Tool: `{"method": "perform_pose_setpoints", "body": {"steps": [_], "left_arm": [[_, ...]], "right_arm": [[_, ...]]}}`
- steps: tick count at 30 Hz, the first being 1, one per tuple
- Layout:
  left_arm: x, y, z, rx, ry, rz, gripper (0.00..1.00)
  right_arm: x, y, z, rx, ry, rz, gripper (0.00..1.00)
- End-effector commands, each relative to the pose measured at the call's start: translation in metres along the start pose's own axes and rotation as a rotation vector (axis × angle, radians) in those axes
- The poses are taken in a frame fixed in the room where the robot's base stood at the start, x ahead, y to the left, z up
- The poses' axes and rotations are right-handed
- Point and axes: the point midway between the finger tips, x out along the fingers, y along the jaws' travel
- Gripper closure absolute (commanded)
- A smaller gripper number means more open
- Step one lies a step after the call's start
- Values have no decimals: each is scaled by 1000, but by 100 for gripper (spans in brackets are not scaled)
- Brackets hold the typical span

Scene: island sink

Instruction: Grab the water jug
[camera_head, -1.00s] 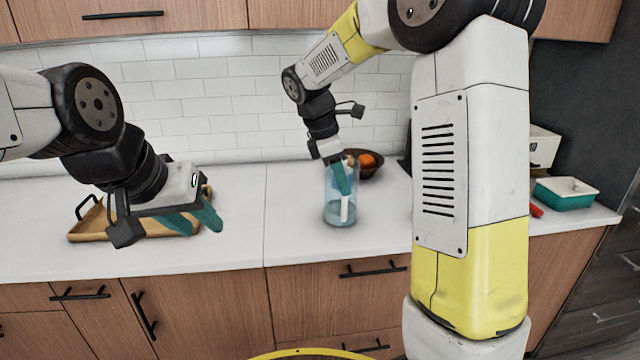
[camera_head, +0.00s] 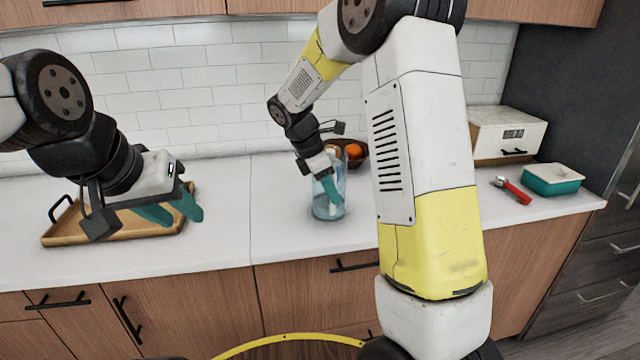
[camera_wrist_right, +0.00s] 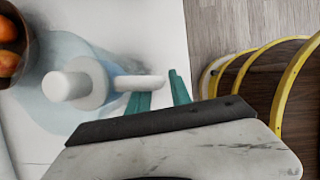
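The water jug (camera_head: 322,211) is a clear, bluish upright vessel on the white counter. In the right wrist view, the jug (camera_wrist_right: 60,58) shows a round white top and a white handle reaching toward my fingers. My right gripper (camera_head: 330,187) is at the jug's near side, pointing down. In the wrist view, the right gripper (camera_wrist_right: 160,94) has its teal fingers apart, with the handle's end at the gap between them; I cannot tell whether they touch it. My left gripper (camera_head: 171,211) is open and empty in front of the wooden tray.
The wooden tray (camera_head: 62,236) lies at left. A bowl (camera_head: 358,163) with orange fruit (camera_head: 353,151) stands behind the jug. A white-and-wood box (camera_head: 507,133), a red-handled tool (camera_head: 516,192) and a teal container (camera_head: 551,182) stand at right. Counter between tray and jug is clear.

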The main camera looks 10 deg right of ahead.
Motion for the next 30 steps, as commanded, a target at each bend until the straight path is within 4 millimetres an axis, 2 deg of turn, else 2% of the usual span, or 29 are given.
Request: {"method": "perform_pose_setpoints", "body": {"steps": [8,12,30], "left_arm": [[0,0,0,0,0,0,64],[0,0,0,0,0,0,64],[0,0,0,0,0,0,64]], "right_arm": [[5,0,0,1,0,1,75],[4,0,0,1,1,1,100],[4,0,0,1,1,1,100]]}}
